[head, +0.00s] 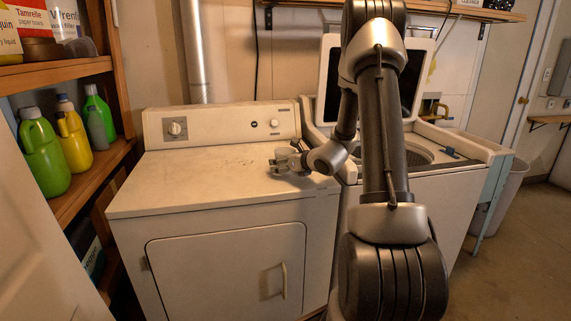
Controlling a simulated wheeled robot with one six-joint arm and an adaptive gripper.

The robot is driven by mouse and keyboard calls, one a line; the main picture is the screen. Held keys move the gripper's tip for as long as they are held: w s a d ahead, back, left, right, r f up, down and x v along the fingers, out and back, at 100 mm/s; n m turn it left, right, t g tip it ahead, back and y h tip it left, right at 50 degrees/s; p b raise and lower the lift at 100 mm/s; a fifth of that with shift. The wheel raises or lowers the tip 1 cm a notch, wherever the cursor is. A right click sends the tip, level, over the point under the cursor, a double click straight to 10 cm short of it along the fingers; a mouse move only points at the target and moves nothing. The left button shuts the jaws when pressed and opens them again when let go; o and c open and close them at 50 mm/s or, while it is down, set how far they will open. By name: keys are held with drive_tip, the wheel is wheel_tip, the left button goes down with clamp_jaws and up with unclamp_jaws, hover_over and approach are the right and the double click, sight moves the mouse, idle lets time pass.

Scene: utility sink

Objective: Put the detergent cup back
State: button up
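My gripper (285,163) is low over the back right of the white dryer top (190,182), close to its right edge. A small pale, see-through shape (284,153) shows at the fingertips and looks like the detergent cup. It is too small to tell whether the fingers are closed on it or only beside it, or whether it rests on the dryer. My arm comes in from the front right and hides part of the washer (442,158), whose lid stands open.
A wooden shelf (95,180) at the left holds green and yellow detergent bottles (74,137). The dryer's control panel (222,124) rises behind the gripper. The left and middle of the dryer top are clear. A pale bin (508,190) stands right of the washer.

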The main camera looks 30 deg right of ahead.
drive_tip(key=shift+r, duration=0.15)
drive_tip(key=v, duration=1.1)
drive_tip(key=shift+s+r, duration=0.15)
drive_tip(key=shift+s, duration=0.1)
drive_tip(key=s+a+r+n+g+y, duration=0.3)
drive_tip(key=s+a+n, duration=0.4)
drive_tip(key=a+n, duration=0.25)
drive_tip(key=s+a+r+n+g+y, duration=0.3)
drive_tip(key=s+a+r+n, duration=0.1)
drive_tip(key=s+a+n, duration=0.5)
drive_tip(key=s+n+g+h, duration=0.2)
drive_tip(key=s+n+g, duration=0.1)
drive_tip(key=s+n, duration=0.45)
drive_tip(key=s+d+r+n+h, duration=0.5)
drive_tip(key=s+d+n, duration=0.1)
drive_tip(key=d+n, duration=0.1)
drive_tip(key=shift+s+n+h, duration=0.2)
drive_tip(key=shift+n+h, duration=0.1)
drive_tip(key=shift+n, duration=0.5)
drive_tip(key=shift+d+r, duration=0.1)
drive_tip(key=shift+d, duration=0.05)
drive_tip(key=shift+c, duration=0.4)
